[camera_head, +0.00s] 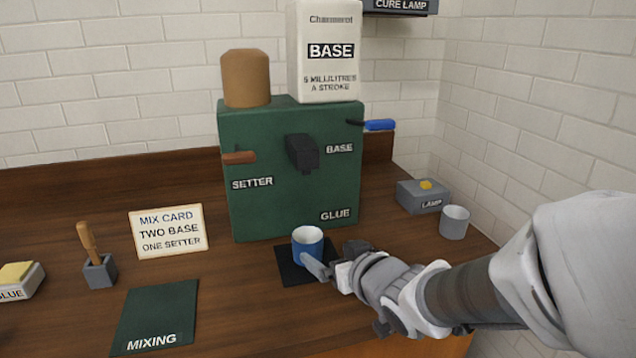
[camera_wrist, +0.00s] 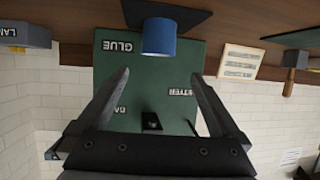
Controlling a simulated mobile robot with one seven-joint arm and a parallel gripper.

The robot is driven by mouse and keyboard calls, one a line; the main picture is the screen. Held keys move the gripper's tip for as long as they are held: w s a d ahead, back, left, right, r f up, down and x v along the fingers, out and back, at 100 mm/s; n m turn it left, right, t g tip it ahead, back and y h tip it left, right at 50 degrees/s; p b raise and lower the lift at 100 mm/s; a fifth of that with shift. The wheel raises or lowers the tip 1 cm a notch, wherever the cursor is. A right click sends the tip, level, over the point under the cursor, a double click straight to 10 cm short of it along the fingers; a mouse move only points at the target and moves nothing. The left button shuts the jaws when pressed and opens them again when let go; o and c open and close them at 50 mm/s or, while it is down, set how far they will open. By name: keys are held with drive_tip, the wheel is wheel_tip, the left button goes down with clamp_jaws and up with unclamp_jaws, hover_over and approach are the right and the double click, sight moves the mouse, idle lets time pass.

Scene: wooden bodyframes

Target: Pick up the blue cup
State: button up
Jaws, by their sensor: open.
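The blue cup (camera_head: 306,250) stands upright on a black mat (camera_head: 290,272) in front of the green dispenser, with its pale inside showing. In the wrist view, which is upside down, the blue cup (camera_wrist: 158,38) is near the top centre, on the black mat (camera_wrist: 190,17). My gripper (camera_head: 318,265) is just to the front right of the cup in the head view, with one finger overlapping its lower edge. In the wrist view my gripper (camera_wrist: 160,75) is open and empty. The cup lies beyond the fingertips, roughly centred on the gap, not between them.
The green dispenser (camera_head: 270,205) stands close behind the cup. A grey cup (camera_head: 454,223) and the lamp box (camera_head: 422,197) are at the right. The mix card (camera_head: 168,231), mixing mat (camera_head: 155,312), tool holder (camera_head: 99,271) and glue box (camera_head: 18,283) are left. Bare counter lies between.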

sight(303, 236)
drive_tip(key=shift+p+x, duration=2.1)
drive_tip(key=shift+p, duration=0.6)
drive_tip(key=b+x, duration=0.1)
drive_tip(key=x, duration=0.9)
drive_tip(key=shift+d+f, duration=0.15)
drive_tip(key=shift+f, duration=0.05)
drive_tip(key=shift+c, duration=0.3)
drive_tip(key=c, duration=1.2)
drive_tip(key=shift+c, duration=1.2)
drive_tip(key=shift+r, duration=0.1)
drive_tip(key=shift+r, duration=0.1)
